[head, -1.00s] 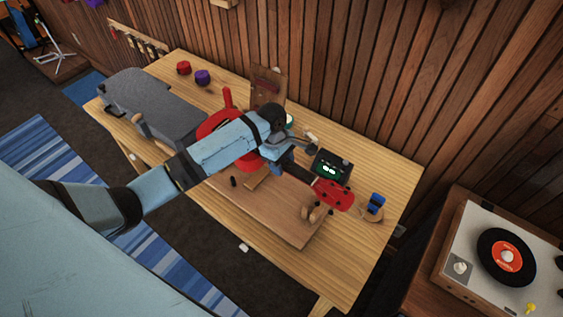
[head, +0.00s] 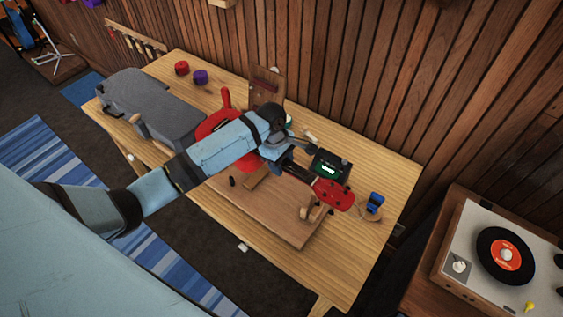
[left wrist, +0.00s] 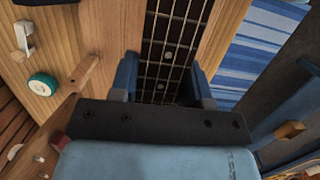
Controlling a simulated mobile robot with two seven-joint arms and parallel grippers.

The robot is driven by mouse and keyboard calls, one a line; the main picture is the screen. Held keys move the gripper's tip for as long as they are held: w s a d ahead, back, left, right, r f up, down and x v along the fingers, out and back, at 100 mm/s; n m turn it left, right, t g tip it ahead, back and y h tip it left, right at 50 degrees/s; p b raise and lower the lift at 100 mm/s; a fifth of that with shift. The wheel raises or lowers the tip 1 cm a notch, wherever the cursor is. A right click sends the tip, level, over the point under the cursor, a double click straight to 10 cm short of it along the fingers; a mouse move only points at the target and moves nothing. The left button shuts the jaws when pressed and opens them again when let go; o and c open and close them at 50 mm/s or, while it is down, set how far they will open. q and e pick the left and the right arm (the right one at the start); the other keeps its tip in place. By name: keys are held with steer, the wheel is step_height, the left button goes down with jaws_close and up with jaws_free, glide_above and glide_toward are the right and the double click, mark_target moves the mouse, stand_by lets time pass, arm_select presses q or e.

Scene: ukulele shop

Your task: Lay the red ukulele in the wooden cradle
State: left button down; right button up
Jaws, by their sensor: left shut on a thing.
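The red ukulele (head: 333,195) lies across the workbench in the head view, its headstock to the right and part of its red body showing behind my left arm. My left gripper (head: 288,161) is shut on its neck. In the left wrist view the dark fretboard with strings (left wrist: 172,42) runs between the two blue fingers (left wrist: 163,82). The wooden cradle (head: 270,213), a flat board with upright supports, is beneath and in front of the ukulele. My arm hides part of both. I cannot tell whether the ukulele touches the supports. My right gripper is not in view.
A grey instrument case (head: 150,108) lies on the left of the workbench (head: 370,245). A black tuner box (head: 330,165) and a blue item (head: 374,203) are close to the headstock. Red (head: 181,68) and purple (head: 201,77) rolls stand behind. A turntable (head: 505,255) is at right.

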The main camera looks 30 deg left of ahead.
arm_select(q)
steer(key=x, duration=0.3)
steer(key=a+b+x, duration=0.1)
steer(key=x, duration=0.1)
steer(key=shift+w+f, duration=0.1)
steer(key=shift+f, duration=0.4)
stand_by(0.4)
steer(key=shift+f, duration=0.1)
stand_by(0.3)
steer(key=shift+a+b+x, duration=0.15)
steer(key=shift+a+x, duration=0.05)
steer(key=shift+x, duration=0.9)
steer(key=shift+a+b+x, duration=0.15)
steer(key=shift+a+x, duration=0.1)
steer(key=shift+x, duration=0.8)
steer(key=shift+f, duration=0.1)
steer(key=c, duration=0.5)
jaws_free()
